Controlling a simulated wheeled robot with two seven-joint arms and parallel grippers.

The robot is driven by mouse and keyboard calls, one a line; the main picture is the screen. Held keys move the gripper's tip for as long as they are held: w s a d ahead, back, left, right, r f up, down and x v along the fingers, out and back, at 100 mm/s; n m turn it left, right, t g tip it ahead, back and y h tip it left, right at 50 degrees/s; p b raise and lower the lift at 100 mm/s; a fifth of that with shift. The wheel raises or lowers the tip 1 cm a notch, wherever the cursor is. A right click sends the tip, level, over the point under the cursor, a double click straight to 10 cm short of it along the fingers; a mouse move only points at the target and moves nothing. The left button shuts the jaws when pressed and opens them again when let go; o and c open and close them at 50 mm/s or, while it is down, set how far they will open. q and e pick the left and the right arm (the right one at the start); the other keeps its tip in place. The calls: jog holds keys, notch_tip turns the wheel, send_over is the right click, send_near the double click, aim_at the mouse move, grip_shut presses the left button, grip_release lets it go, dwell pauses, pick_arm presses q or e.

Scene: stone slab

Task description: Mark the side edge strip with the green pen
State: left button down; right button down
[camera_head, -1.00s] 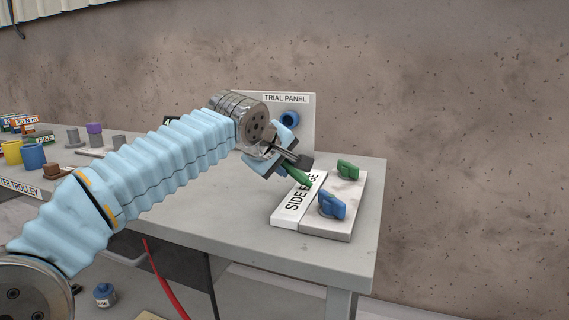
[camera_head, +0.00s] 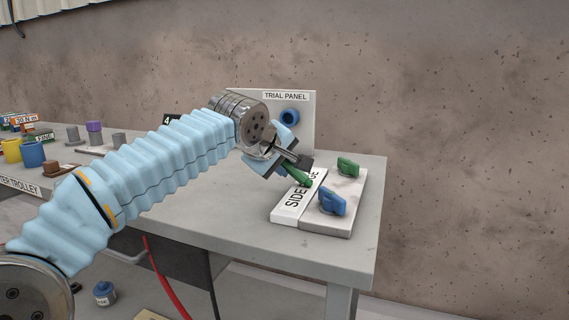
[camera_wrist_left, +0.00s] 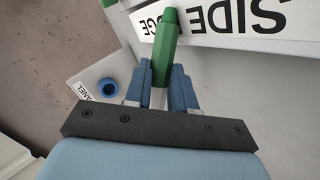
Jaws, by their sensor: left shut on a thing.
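My left gripper (camera_head: 290,163) is shut on the green pen (camera_head: 301,179). In the left wrist view the pen (camera_wrist_left: 165,45) stands out between the two blue fingers of the gripper (camera_wrist_left: 163,85), its tip end at the strip. The white side edge strip (camera_head: 288,214) lies along the left side of the stone slab (camera_head: 344,205), and the pen covers part of its lettering. The strip also shows at the top of the left wrist view (camera_wrist_left: 215,22). I cannot tell whether the tip touches it. No mark shows. My right gripper is out of view.
A blue clamp (camera_head: 332,202) and a green clamp (camera_head: 348,167) sit on the slab. The upright trial panel (camera_head: 304,110) with a blue ring (camera_head: 290,116) stands behind. Cups and blocks crowd the left trolley. The grey table (camera_head: 225,215) is clear in front.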

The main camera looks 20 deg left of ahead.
pick_arm(q)
jog(key=shift+w+a, duration=0.1)
jog(key=shift+a, duration=1.7)
dwell(2.4)
notch_tip(320, 180, up, 7)
jog(key=p, duration=0.7)
dwell(0.4)
